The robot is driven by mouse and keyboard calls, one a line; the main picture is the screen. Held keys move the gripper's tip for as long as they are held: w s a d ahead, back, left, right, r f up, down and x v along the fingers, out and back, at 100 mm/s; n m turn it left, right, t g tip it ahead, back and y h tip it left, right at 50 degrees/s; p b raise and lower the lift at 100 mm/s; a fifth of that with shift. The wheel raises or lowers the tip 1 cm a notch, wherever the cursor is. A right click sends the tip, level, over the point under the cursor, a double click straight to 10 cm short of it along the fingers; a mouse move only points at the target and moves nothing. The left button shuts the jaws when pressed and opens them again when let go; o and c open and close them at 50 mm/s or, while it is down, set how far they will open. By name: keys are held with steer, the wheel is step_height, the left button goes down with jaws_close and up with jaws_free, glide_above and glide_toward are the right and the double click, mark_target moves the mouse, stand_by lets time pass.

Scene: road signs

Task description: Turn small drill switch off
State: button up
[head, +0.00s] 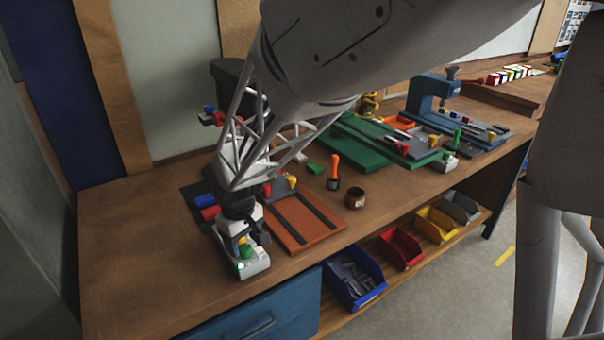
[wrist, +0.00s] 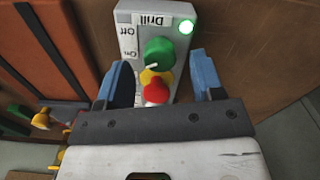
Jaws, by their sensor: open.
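The grey drill switch box (wrist: 190,45) is labelled "Drill", upside down in the wrist view, with "Off" and "On" labels at its left. Its green knob (wrist: 158,52) has a white pointer mark directed lower left, near "On". A red button (wrist: 155,90) with a yellow base (wrist: 149,77) sits below the knob. In the head view the box (head: 254,265) stands at the bench's front edge, under my gripper (head: 246,235). My gripper (wrist: 162,78) is open, its blue fingers on either side of the box, with nothing held.
An orange-brown machine plate (head: 300,218) with dark rails lies right of the box. A brown cup (head: 354,198) and an orange-handled tool (head: 334,172) stand beyond it. The bench (head: 130,260) is clear at the left. Coloured bins (head: 352,278) sit on the shelf below.

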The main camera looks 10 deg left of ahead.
steer(key=shift+f, duration=0.9)
steer(key=shift+c, duration=0.3)
steer(key=c, duration=0.9)
steer(key=shift+o, duration=0.2)
steer(key=shift+m, duration=0.4)
steer(key=m, duration=1.1)
